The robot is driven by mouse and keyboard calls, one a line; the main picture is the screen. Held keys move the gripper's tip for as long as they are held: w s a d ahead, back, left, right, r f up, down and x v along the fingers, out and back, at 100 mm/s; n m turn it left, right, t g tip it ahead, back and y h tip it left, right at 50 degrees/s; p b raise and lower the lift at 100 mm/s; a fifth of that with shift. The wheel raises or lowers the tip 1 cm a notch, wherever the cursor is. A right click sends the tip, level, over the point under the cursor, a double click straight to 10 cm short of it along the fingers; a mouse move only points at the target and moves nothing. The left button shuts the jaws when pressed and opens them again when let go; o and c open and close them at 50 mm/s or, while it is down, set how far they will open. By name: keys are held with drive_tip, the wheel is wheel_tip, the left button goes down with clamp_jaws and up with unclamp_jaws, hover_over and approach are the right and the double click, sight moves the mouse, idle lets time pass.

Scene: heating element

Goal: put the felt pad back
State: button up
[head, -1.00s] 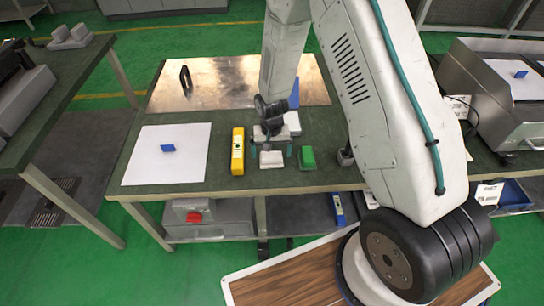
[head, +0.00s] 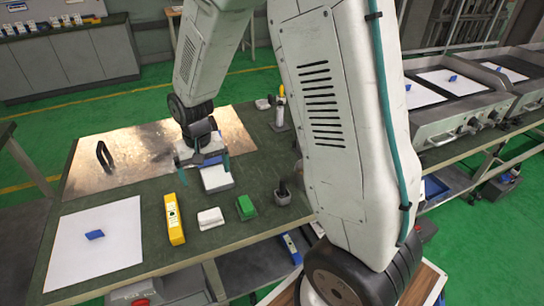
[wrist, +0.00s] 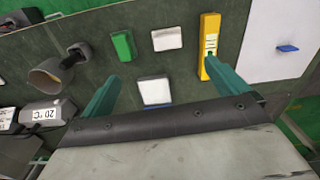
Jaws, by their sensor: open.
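Two small white blocks could be the felt pad; I cannot tell which. One white block (head: 210,218) lies between the yellow device and the green block, and shows in the wrist view (wrist: 167,39). The other white block (head: 217,178), with blue at its edge, lies farther back and shows in the wrist view (wrist: 154,91). My gripper (head: 205,173) is open above this farther block. In the wrist view its two teal fingers (wrist: 165,75) appear on either side of that block, with gaps. Nothing is held. The gripper partly hides the block's blue part.
A yellow device (head: 174,219) and a green block (head: 245,207) lie near the front edge. A metal plate (head: 140,155) with a dark handle (head: 104,156) is behind. A white sheet (head: 110,250) bears a blue piece (head: 94,235). A dark cup-like fixture (wrist: 50,74) stands at the side.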

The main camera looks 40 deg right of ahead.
drive_tip(key=s+d+r+n, duration=0.1)
drive_tip(key=s+r, duration=0.9)
drive_tip(key=r, duration=0.4)
drive_tip(key=s+r+n, duration=0.1)
drive_tip(key=s+r, duration=0.2)
drive_tip(key=s, duration=0.5)
drive_tip(key=s+d+r, duration=0.1)
drive_tip(key=s+r, duration=0.2)
drive_tip(key=s, duration=0.5)
drive_tip(key=shift+s+d+r+n+t, duration=0.2)
drive_tip(key=shift+d+r+n+t, duration=0.1)
drive_tip(key=shift+n+t, duration=0.1)
